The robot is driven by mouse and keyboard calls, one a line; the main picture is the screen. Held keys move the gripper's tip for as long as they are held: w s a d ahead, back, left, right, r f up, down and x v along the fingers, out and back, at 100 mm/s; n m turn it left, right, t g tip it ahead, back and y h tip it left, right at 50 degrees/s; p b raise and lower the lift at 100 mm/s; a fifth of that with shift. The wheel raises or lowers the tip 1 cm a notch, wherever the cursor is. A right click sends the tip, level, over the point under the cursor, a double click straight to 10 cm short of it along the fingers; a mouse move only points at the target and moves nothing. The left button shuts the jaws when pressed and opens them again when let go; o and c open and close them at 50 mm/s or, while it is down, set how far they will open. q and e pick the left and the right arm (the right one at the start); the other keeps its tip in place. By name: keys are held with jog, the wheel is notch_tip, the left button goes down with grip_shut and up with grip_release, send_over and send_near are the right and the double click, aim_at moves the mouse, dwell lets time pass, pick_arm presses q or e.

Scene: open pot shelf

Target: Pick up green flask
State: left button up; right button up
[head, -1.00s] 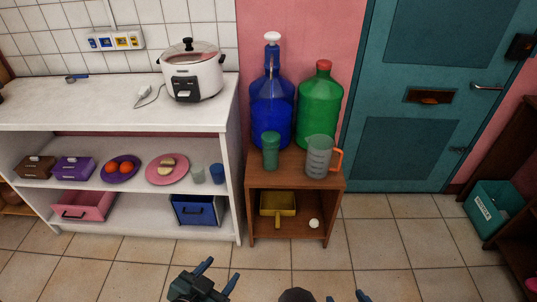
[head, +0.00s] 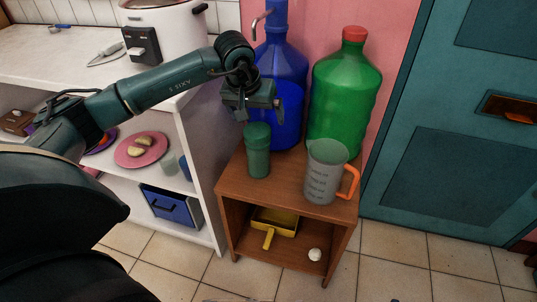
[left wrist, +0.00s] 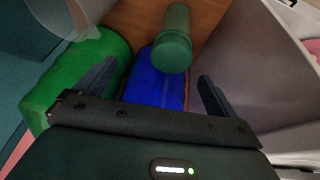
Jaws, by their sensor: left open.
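The green flask (head: 257,152) stands upright with its lid on, on top of the small wooden cabinet (head: 285,192), in front of the big blue bottle (head: 284,65). My left gripper (head: 256,114) is open and empty, just above the flask's lid in the head view. In the left wrist view the flask (left wrist: 173,42) shows ahead of the open left gripper (left wrist: 157,88), beyond the fingertips and apart from them. My right gripper is not in view.
A measuring jug (head: 322,172) with an orange handle stands right of the flask. A large green bottle (head: 343,95) stands behind the jug. A white shelf (head: 208,150) is to the left. A yellow tray (head: 275,222) and a white ball (head: 315,254) are in the cabinet.

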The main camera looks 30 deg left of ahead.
aim_at(257, 129)
pick_arm(q)
jog(key=shift+w+a+f+y, duration=0.15)
jog(key=shift+w+a+y, duration=0.15)
jog(key=shift+a, duration=0.3)
jog(key=shift+w+a+f+y, duration=0.2)
jog(key=shift+w+a, duration=0.1)
jog(key=shift+a, duration=0.25)
jog(key=b+x, duration=0.1)
jog(key=x, duration=0.4)
jog(key=shift+w+d+f, duration=0.1)
jog(key=shift+f, duration=0.2)
jog(key=x, duration=0.3)
jog(key=b+x, duration=0.1)
jog(key=x, duration=0.1)
jog(key=shift+d+f, duration=0.15)
jog(key=shift+f, duration=0.25)
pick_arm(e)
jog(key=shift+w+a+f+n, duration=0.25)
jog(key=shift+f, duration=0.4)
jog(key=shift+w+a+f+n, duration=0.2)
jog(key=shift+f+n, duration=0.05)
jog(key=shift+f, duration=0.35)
pick_arm(q)
jog(key=shift+c, duration=0.2)
jog(key=shift+c, duration=0.7)
jog(key=c, duration=1.2)
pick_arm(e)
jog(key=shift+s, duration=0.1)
